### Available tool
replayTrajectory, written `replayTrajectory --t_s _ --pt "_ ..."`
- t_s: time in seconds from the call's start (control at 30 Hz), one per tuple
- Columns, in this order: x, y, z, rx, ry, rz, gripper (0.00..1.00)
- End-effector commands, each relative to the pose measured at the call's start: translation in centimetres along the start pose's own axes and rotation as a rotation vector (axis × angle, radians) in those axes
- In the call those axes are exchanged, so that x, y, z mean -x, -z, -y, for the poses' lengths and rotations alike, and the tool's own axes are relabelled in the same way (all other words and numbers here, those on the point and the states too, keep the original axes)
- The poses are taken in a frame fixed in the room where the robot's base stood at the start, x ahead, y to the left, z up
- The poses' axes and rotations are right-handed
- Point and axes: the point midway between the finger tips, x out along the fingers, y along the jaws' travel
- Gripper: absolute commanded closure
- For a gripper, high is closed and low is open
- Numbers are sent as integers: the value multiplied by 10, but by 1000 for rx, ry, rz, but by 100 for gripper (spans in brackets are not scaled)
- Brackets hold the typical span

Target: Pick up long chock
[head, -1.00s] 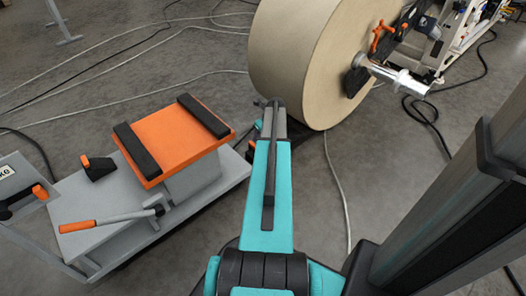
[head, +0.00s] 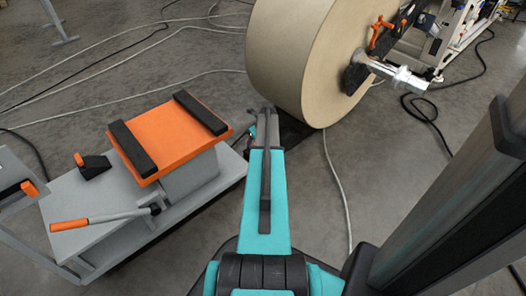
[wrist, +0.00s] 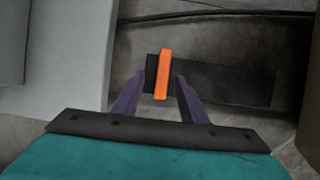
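In the wrist view, a dark block with an orange bar (wrist: 163,74) across it, seemingly the long chock, lies low near the floor. My gripper (wrist: 160,84) is open, and its two purple fingers stand on either side of the orange bar. A gap shows between each finger and the bar. I cannot tell how far above it the fingertips are. A dark strip (wrist: 235,84) runs right from the block; whether it is part of the chock is unclear.
A big kraft roll (head: 290,60) stands just beyond my gripper. At left is a grey cart (head: 110,205) with an orange platform (head: 170,138) and a small black chock (head: 95,166) on it.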

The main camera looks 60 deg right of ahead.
Motion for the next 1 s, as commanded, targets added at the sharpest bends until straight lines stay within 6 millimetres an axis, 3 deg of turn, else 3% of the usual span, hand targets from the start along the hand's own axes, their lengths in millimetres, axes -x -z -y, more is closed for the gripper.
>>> replayTrajectory --t_s 0.37,1.0 --pt "-3 0 0 1 -1 0 61" --pt "-52 -1 4 2 -1 -1 61"
